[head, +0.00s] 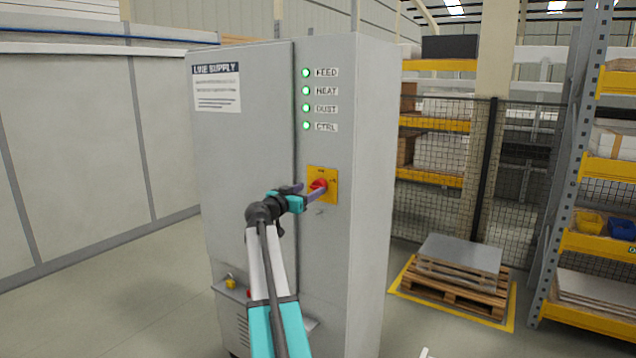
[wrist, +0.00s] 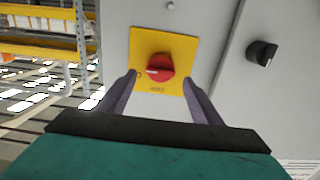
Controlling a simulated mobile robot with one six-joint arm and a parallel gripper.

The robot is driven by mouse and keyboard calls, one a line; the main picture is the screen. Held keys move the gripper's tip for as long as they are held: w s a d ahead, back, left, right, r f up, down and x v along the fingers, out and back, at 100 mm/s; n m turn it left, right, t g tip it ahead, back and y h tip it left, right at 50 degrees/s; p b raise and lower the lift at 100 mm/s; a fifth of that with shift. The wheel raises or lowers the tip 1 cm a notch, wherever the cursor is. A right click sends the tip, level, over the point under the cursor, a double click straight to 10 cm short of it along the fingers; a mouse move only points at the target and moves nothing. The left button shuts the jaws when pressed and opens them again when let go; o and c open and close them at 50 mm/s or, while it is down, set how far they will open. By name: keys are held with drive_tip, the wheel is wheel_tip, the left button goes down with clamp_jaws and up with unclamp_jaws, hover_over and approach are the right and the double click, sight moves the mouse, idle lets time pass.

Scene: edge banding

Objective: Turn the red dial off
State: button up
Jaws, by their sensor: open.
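The red dial (head: 318,185) sits on a yellow plate (head: 331,174) on the front of the grey cabinet (head: 340,240). In the wrist view the red dial (wrist: 160,68) shows a pale mark on its left side, and the yellow plate (wrist: 178,48) lies behind it. My gripper (head: 306,191) is at the dial, in front of the plate. In the wrist view my gripper (wrist: 162,88) is open, with one finger on each side of the dial's lower part. I cannot tell whether the fingers touch it.
Green lamps (head: 306,91) labelled FEED, HEAT, DUST and CTRL are lit above the dial. A black handle (wrist: 261,53) is on the cabinet right of the plate in the wrist view. Shelving (head: 590,170) and a pallet (head: 455,285) stand to the right.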

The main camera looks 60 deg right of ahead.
sight(315, 187)
drive_tip(key=shift+d+p, duration=0.9)
drive_tip(key=shift+d, duration=1.5)
